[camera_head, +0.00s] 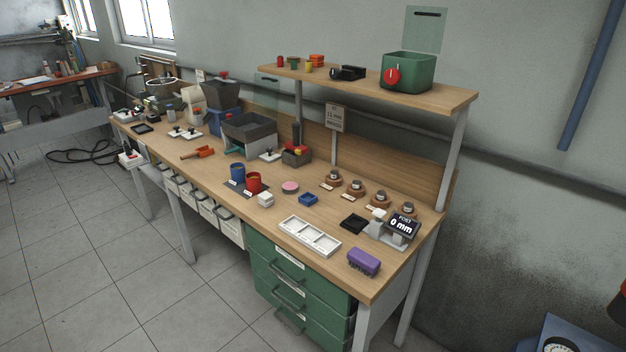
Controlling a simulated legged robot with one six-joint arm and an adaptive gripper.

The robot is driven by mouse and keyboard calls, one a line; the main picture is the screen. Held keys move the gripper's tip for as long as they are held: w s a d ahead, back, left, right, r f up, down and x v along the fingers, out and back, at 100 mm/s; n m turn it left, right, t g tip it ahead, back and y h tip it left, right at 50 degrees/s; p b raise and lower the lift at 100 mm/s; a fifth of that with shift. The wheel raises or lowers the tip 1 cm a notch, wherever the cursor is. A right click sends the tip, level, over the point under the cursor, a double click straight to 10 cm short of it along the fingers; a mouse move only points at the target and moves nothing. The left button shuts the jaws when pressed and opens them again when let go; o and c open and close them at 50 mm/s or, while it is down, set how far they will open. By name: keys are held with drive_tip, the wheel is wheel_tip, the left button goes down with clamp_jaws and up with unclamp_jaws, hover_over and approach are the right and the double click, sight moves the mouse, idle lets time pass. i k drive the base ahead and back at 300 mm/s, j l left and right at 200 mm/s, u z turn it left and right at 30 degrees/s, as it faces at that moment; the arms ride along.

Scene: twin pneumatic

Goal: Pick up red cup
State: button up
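The red cup (253,183) stands upright on a dark mat (233,189) near the front edge of the wooden workbench. A blue cup (237,172) stands just left of it on the same mat. The red cup's mouth faces up, and something yellowish shows inside its rim. A small white block (266,199) sits close to its right, in front. My gripper is not in this view.
On the workbench (215,172), a white tray (309,236), blue dish (308,199) and pink round item (290,187) lie right of the cups. A grey bin (249,132) stands behind. A raised shelf (345,86) overhangs the back. The floor (110,250) in front is clear.

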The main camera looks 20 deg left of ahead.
sight(253, 185)
drive_tip(key=i+j+z, duration=0.1)
drive_tip(key=j+z, duration=0.25)
drive_tip(key=j, duration=0.3)
drive_tip(key=j+z, duration=0.35)
drive_tip(key=j, duration=4.8)
